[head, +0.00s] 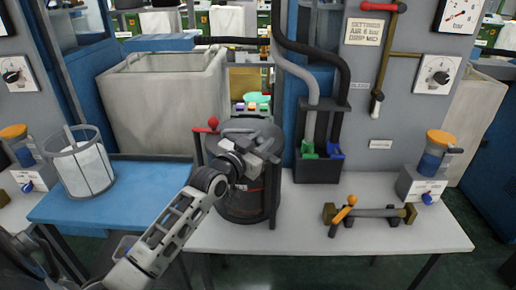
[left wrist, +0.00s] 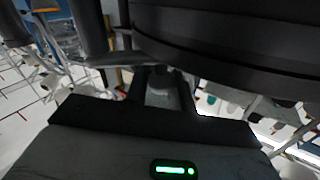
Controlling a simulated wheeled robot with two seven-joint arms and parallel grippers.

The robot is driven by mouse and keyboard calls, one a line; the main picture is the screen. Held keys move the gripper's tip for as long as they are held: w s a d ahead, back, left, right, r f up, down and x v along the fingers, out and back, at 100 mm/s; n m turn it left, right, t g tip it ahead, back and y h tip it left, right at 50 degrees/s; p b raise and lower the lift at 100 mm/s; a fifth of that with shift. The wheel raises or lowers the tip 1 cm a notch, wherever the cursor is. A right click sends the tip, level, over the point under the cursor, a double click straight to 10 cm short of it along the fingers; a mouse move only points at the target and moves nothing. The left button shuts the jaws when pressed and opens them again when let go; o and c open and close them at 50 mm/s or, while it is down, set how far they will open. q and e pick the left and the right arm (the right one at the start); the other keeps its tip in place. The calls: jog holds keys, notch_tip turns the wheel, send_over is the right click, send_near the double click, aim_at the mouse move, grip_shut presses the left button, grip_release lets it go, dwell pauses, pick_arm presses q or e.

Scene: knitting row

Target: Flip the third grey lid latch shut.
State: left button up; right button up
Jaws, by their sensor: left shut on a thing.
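A dark round drum (head: 238,207) with a grey lid (head: 262,127) stands on the white table in the head view. My left gripper (head: 260,150) is at the near side of the lid rim and covers part of it. In the left wrist view its fingers (left wrist: 161,88) are shut on a small grey piece (left wrist: 160,96), which looks like a grey lid latch, just below the drum's dark rim (left wrist: 230,45). I cannot tell which latch in the row it is, or how far it is tilted. The other latches are hidden or too small to make out. My right gripper is in neither view.
A red-knobbed lever (head: 212,123) stands at the drum's left. A dark box with green and blue hose ends (head: 317,168) is close on its right. A bar with an orange handle (head: 345,212) lies further right.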

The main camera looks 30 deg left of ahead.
pick_arm(q)
jog(key=shift+w+d+m+h+b, duration=0.1)
jog(key=shift+w+m+h+b, duration=0.15)
jog(key=shift+m+h+b, duration=0.5)
jog(key=shift+w+d+m+h+b, duration=0.1)
jog(key=shift+w+m+h+b, duration=0.15)
jog(key=shift+h+b, duration=0.85)
jog(key=shift+r+b, duration=0.1)
jog(key=shift+b, duration=0.45)
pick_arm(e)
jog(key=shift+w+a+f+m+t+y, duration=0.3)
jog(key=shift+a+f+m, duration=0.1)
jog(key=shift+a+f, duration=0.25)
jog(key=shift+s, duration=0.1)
pick_arm(q)
jog(key=o, duration=1)
jog(key=shift+c, duration=0.2)
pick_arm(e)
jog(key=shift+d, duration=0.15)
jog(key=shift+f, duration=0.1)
